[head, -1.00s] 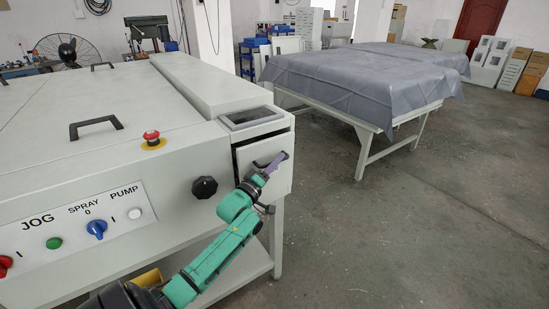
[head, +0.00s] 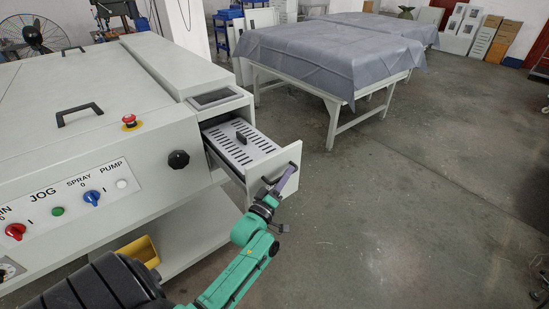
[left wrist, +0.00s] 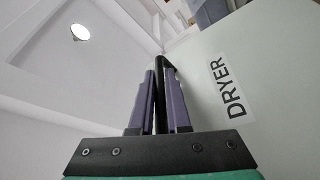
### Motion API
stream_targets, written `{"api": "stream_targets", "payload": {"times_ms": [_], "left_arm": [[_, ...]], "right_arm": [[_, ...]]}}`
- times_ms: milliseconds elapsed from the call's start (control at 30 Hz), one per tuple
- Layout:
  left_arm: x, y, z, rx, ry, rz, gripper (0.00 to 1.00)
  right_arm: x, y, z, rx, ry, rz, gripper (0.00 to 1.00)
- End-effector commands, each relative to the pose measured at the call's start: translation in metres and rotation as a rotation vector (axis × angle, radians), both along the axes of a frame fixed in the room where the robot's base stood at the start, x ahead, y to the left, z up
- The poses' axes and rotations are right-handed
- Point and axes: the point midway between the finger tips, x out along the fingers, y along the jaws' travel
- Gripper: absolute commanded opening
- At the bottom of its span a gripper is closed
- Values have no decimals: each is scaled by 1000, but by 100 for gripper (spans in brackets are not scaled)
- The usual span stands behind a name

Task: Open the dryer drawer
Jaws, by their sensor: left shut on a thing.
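The dryer drawer (head: 282,167) is pulled out from the right end of the white machine, showing a slotted white tray (head: 236,146) with a small dark grip inside. My left gripper (head: 285,180) is shut on the black drawer handle (head: 269,180) on the drawer's front. In the left wrist view the purple fingers (left wrist: 160,105) close on either side of the black handle (left wrist: 163,64), beside the DRYER label (left wrist: 226,88) on the drawer front. My right gripper is not in view.
A red emergency button (head: 129,119) is on top. A table under a grey cloth (head: 320,50) stands behind. The floor to the right is clear.

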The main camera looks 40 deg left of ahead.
Motion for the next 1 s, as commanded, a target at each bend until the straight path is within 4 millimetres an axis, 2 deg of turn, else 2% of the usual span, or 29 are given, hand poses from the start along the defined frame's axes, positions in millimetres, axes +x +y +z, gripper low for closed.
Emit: {"api": "stream_targets", "payload": {"times_ms": [33, 200, 400, 633, 1000], "left_arm": [[-4, -13, 4, -7, 5, -1, 0], [-15, -49, 2, -5, 5, 0, 0], [-24, -78, 1, -2, 2, 0, 0], [-28, -92, 0, 0, 1, 0, 0], [-28, -94, -1, -1, 1, 0, 0]], "right_arm": [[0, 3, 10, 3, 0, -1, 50], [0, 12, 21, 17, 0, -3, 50], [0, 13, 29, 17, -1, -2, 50], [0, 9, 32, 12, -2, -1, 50], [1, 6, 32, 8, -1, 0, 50]]}}
